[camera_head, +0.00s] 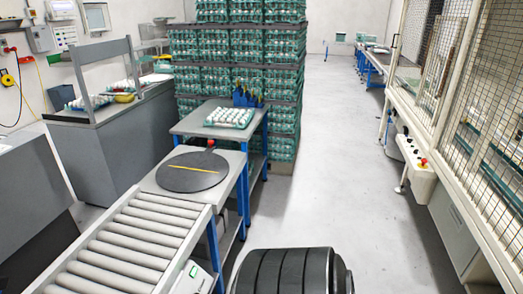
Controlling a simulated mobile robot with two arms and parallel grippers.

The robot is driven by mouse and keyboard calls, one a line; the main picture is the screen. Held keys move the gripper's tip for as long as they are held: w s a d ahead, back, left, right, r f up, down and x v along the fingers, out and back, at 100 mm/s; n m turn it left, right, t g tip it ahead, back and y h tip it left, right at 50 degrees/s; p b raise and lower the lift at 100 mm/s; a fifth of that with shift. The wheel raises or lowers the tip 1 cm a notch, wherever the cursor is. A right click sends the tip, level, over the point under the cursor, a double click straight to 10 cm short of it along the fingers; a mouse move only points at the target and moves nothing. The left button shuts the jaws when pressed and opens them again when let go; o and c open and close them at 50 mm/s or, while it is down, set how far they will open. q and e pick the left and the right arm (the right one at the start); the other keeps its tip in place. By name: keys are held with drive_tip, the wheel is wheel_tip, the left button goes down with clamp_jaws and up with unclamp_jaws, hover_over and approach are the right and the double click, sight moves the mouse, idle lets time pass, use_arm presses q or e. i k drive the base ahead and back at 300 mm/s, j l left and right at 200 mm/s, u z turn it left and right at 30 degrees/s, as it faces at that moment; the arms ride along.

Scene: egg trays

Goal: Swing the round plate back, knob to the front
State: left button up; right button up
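The round plate (181,181) is a dark grey disc lying flat on the light bench top at the end of the roller conveyor. A yellow stripe (195,169) runs across it from left to right. A small red knob (211,142) stands on a dark tab at the plate's far edge, slightly right of its middle, on the side toward the egg table. Nothing lies on the plate.
The roller conveyor (140,232) leads up to the plate from the near left. Behind it, a table (189,122) with blue legs holds an egg tray (230,117). Stacked egg trays (246,46) stand farther back. A mesh-fenced machine (420,170) lines the right. The floor (340,165) between is clear.

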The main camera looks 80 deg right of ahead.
sight(191, 172)
drive_tip(key=z, duration=1.95)
drive_tip(key=i+l, duration=0.75)
drive_tip(key=i, duration=0.3)
drive_tip(key=i+l, duration=0.8)
drive_tip(key=i, duration=0.2)
